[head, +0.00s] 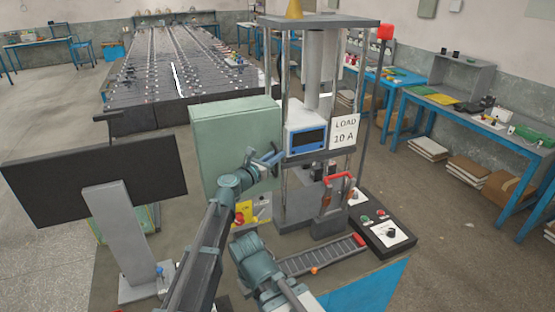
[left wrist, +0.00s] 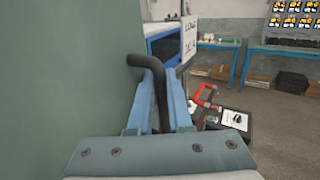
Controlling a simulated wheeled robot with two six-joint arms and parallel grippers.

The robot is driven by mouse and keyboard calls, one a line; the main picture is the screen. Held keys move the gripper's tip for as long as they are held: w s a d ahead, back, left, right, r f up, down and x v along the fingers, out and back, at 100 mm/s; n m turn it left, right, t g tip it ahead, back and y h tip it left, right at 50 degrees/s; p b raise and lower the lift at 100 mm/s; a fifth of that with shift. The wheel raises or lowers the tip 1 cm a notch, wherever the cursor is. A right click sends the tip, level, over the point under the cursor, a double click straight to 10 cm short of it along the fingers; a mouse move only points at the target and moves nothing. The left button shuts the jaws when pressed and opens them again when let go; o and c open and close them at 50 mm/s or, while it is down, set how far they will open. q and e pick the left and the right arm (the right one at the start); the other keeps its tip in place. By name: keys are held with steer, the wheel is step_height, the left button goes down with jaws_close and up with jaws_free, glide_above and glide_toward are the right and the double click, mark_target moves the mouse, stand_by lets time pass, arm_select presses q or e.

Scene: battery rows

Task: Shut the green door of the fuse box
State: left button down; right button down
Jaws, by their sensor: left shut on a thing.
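The green fuse box (head: 225,110) stands in the middle of the head view, left of the grey test frame. A broad flat green face, which looks like its door (left wrist: 60,75), fills the left of the left wrist view. I cannot tell how far the door stands open. A dark bent handle (left wrist: 148,64) sticks out beside this face. My left gripper (head: 274,160) is at the right edge of the green face. Its two blue fingers are shut on the handle, with the handle between them. My right gripper does not show.
A grey test frame (head: 330,22) with a "LOAD 10 A" sign (head: 345,132) stands close on the right. A black monitor (head: 95,175) is on the left. Blue benches (head: 480,125) stand farther right.

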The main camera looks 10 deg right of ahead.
arm_select(q)
steer(key=shift+w, duration=0.2)
steer(key=c, duration=1.1)
jaws_free()
steer(key=shift+a, duration=0.1)
steer(key=v, duration=1.4)
steer(key=s+a+f+m+g+y, duration=0.25)
steer(key=s+f+m, duration=0.25)
steer(key=f+m, duration=0.25)
steer(key=s+a+f+m+g+y, duration=0.2)
steer(key=s+a+f+m+g, duration=0.2)
steer(key=s+f+m, duration=0.3)
steer(key=s+a+f+m+g+y, duration=0.2)
steer(key=s+a+f+m+y, duration=0.3)
steer(key=a, duration=0.4)
steer(key=s+a+f+m+g+y, duration=0.2)
steer(key=s+a+m+g+y, duration=0.15)
steer(key=s+a+m, duration=0.45)
steer(key=s+d+f+m+b, duration=0.1)
steer(key=d, duration=0.2)
steer(key=s+d+f+y+b, duration=0.1)
steer(key=d, duration=0.2)
steer(key=s+d+f+m+b, duration=0.1)
steer(key=d, duration=0.3)
steer(key=shift+s+f+m+y, duration=0.15)
steer(key=shift+m+y, duration=0.2)
steer(key=shift+y, duration=0.05)
